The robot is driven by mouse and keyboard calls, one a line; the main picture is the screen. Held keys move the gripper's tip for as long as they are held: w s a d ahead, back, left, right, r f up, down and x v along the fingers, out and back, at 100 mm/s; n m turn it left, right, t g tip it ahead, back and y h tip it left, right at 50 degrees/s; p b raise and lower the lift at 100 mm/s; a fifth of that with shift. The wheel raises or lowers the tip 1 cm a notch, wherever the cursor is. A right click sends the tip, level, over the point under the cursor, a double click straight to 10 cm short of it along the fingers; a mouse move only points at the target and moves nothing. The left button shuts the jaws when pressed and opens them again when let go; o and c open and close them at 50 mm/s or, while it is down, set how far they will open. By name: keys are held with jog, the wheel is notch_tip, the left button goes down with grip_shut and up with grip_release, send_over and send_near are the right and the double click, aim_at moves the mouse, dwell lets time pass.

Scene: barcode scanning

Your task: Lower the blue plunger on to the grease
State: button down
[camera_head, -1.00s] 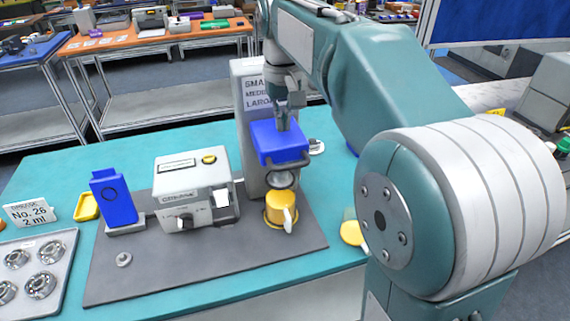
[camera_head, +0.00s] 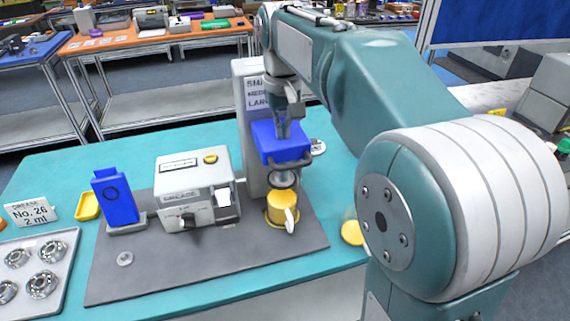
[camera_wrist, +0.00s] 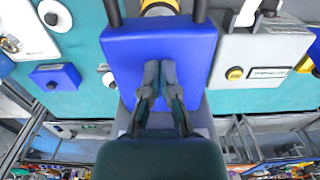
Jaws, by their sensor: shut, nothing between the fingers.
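The blue plunger block (camera_head: 282,152) sits on the upright grey press, with dark handles at its front and a round plunger end below it. A yellow cup (camera_head: 279,207) stands beneath, apart from that end. My gripper (camera_head: 283,134) is shut and empty, pointing down at the block's top. In the wrist view my fingertips (camera_wrist: 160,66) lie side by side over the broad blue block (camera_wrist: 125,50); whether they touch it I cannot tell. The cup shows partly (camera_wrist: 158,8) beyond the block. The grease inside is hidden.
A grey machine (camera_head: 190,190) stands left of the press on a dark mat (camera_head: 200,262). A blue holder (camera_head: 117,198), a yellow dish (camera_head: 87,206) and a tray of bearings (camera_head: 62,250) are farther left. The mat's front is mostly clear.

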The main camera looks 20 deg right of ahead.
jog(key=shift+f, duration=1.35)
jog(key=shift+r, duration=4.55)
jog(key=shift+s, duration=0.1)
jog(key=s+f+t, duration=0.2)
jog(key=s+f, duration=0.5)
jog(key=s, duration=0.3)
jog(key=s+f+t, duration=0.3)
jog(key=s+f, duration=0.4)
jog(key=s, duration=0.3)
jog(key=shift+s+f+t, duration=0.25)
jog(key=shift+s+t, duration=0.05)
jog(key=shift+s, duration=0.05)
